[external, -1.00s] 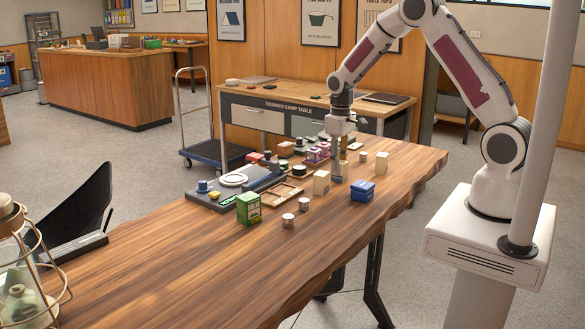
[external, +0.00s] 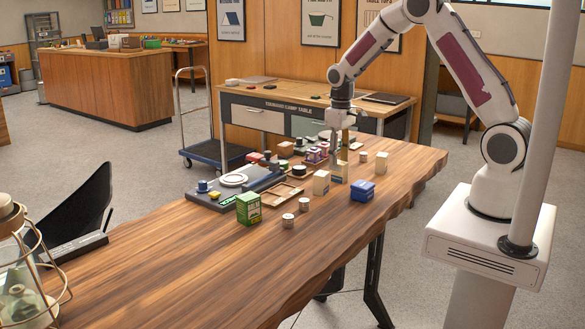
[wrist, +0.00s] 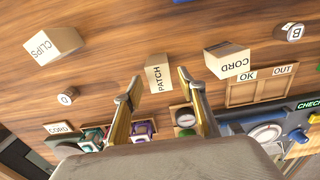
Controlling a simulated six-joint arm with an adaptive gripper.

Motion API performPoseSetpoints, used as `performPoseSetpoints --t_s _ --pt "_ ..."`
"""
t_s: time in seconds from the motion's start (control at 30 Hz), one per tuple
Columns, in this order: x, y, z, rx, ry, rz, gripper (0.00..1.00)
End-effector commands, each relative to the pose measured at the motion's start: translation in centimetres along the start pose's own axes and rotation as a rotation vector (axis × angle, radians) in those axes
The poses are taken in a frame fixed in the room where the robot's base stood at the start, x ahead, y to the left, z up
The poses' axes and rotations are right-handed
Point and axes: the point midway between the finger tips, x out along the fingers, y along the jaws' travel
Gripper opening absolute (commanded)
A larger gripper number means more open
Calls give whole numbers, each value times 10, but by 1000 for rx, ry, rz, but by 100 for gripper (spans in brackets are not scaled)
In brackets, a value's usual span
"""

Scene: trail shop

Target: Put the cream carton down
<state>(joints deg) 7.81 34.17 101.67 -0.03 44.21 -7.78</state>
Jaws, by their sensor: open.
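A cream carton marked PATCH (wrist: 159,76) stands upright on the wooden table. In the wrist view it shows between and beyond the two fingertips of my gripper (wrist: 154,88), with a gap to each finger. My gripper is open and empty. In the external view my gripper (external: 340,158) points down above the table, just over this carton, which is partly hidden there. Two other cream cartons stand nearby: one marked CORD (wrist: 226,62), also in the external view (external: 321,183), and one marked CLIPS (wrist: 53,44), also in the external view (external: 381,162).
A shallow wooden tray marked OK and OUT (wrist: 232,94) lies near the CORD carton. A blue box (external: 362,191), a green box (external: 248,208) and two small tins (external: 288,220) stand towards the front. A dark scale-like device (external: 212,201) is left.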

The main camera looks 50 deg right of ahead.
Motion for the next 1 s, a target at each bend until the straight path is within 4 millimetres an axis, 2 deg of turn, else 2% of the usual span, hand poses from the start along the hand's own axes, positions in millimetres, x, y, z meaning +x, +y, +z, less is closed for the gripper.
performPoseSetpoints --t_s 0.2,0.4,0.6,1.0 --pt "-29 0 -1 0 3 0 40" --pt "-48 0 -1 0 3 0 40" --pt "-55 0 0 0 1 0 40" --pt "-54 0 0 0 1 0 40"
